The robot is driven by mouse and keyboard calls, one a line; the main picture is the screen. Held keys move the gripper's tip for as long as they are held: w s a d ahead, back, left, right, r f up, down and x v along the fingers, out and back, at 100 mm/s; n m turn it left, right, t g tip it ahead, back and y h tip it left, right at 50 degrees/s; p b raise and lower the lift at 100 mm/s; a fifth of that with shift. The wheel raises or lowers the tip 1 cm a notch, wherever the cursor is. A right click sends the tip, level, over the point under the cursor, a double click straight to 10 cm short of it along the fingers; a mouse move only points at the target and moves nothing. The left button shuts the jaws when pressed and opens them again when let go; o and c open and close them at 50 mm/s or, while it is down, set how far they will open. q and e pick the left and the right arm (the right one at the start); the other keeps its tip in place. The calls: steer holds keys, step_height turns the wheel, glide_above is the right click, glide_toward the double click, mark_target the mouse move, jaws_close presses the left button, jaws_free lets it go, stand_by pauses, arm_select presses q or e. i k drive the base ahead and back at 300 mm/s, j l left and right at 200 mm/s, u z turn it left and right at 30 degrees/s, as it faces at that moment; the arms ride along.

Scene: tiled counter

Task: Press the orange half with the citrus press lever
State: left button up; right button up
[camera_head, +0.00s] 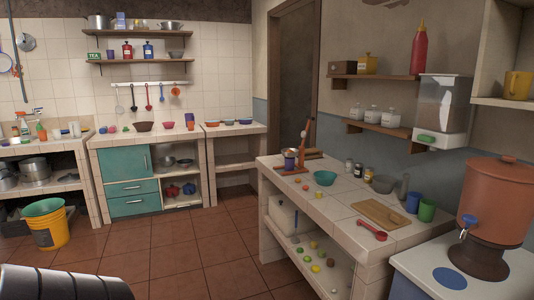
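What looks like the citrus press (291,158) stands at the far left end of the tiled counter (340,212) on the right. It has a reddish base, a metal cup and an orange-red upright lever (306,133) with a round knob. The lever looks raised. I cannot make out the orange half; it is too small or hidden at this distance. Neither of my grippers is in view. A dark ribbed part of my own body fills the bottom left corner, far from the press.
On the counter are a teal bowl (325,178), small jars, a grey mortar (384,184), a cutting board (381,214), a red scoop (372,231) and green and blue cups. A clay water dispenser (494,215) stands at right. Tiled floor (205,250) is open; a yellow bucket (48,224) stands left.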

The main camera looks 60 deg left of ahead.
mark_target(304, 135)
steer(key=u, duration=1.65)
steer(key=i+j+u, duration=0.2)
steer(key=i, duration=0.2)
steer(key=i+j+u, duration=0.2)
steer(key=i, duration=0.25)
steer(key=i+u, duration=0.3)
steer(key=i, duration=0.95)
steer(key=i+j, duration=0.1)
steer(key=i, duration=0.55)
steer(key=i+j+z, duration=0.1)
steer(key=i, duration=0.55)
steer(key=i+z, duration=0.2)
steer(key=z, duration=0.2)
steer(key=i+z, duration=0.2)
steer(key=z, duration=0.2)
steer(key=i+j+z, duration=0.15)
steer(key=z, duration=0.25)
steer(key=i+j, duration=0.05)
